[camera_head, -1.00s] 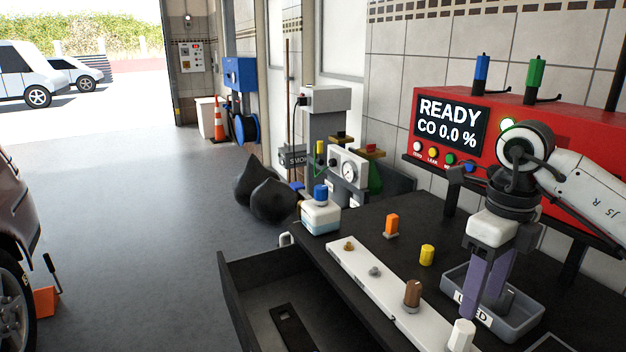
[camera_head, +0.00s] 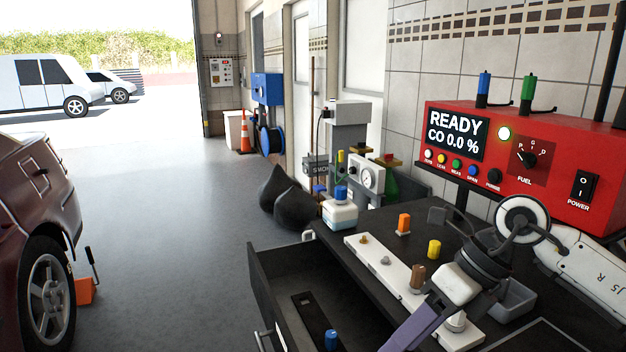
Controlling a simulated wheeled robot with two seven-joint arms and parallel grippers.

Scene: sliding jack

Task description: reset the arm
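The fingertips run to the bottom edge of the picture. One finger mostly shows, so I cannot tell whether they are open or shut, and I see nothing held. My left gripper and arm are not in view.
A white strip (camera_head: 398,285) with several fittings lies under the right gripper. An open drawer (camera_head: 262,293) juts out, with a blue-topped piece (camera_head: 331,340) in it. A grey tray (camera_head: 513,300) sits behind the wrist. A red analyser (camera_head: 545,125) stands behind.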

